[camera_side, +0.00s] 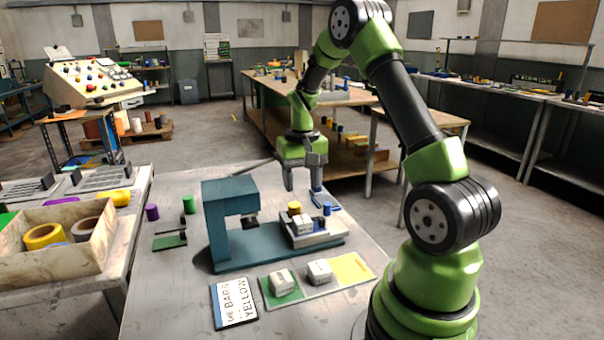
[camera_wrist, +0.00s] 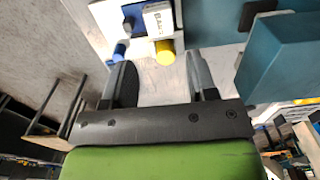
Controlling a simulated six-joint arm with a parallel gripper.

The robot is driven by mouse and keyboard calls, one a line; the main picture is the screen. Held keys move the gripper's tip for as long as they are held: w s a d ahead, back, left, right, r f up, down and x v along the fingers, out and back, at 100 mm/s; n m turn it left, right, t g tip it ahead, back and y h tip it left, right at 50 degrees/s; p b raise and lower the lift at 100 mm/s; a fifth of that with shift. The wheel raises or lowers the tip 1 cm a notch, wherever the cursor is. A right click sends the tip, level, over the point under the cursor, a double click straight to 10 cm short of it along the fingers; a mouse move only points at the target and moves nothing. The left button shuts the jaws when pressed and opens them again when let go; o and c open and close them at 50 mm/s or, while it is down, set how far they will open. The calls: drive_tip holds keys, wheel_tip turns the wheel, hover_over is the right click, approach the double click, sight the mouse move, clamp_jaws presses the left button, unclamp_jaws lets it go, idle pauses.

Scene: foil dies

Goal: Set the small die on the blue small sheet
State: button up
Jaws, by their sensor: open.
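My gripper (camera_side: 303,186) is open and empty above the far side of the table, behind the press bed. Its two fingers also show in the wrist view (camera_wrist: 160,72). A white block marked BARS (camera_side: 303,224) sits on a grey plate on the press bed; it shows at the top of the wrist view (camera_wrist: 158,20). A yellow cylinder (camera_side: 294,207) and a blue cylinder (camera_side: 327,209) stand beside it. Two more white blocks lie in front, one on a green sheet (camera_side: 268,297). Small blue pieces (camera_side: 317,198) lie below my gripper. I cannot tell which is the small sheet.
The teal press (camera_side: 226,225) stands left of my gripper. A yellow sheet (camera_side: 352,268) and a printed card (camera_side: 235,303) lie at the front. Purple (camera_side: 152,212) and green (camera_side: 188,204) cylinders stand at the left. A box of tape rolls (camera_side: 62,245) is farther left.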

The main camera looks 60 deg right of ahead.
drive_tip(key=s+a+r+n+t, duration=0.2)
drive_tip(key=a+r+t, duration=0.2)
drive_tip(key=a+r, duration=0.95)
drive_tip(key=s+a+r+n+t+y, duration=0.2)
drive_tip(key=s+a+r+n+t, duration=0.1)
drive_tip(key=s+a, duration=0.6)
drive_tip(key=shift+s+a+r, duration=0.15)
drive_tip(key=shift+s+a, duration=0.2)
drive_tip(key=shift+s, duration=0.5)
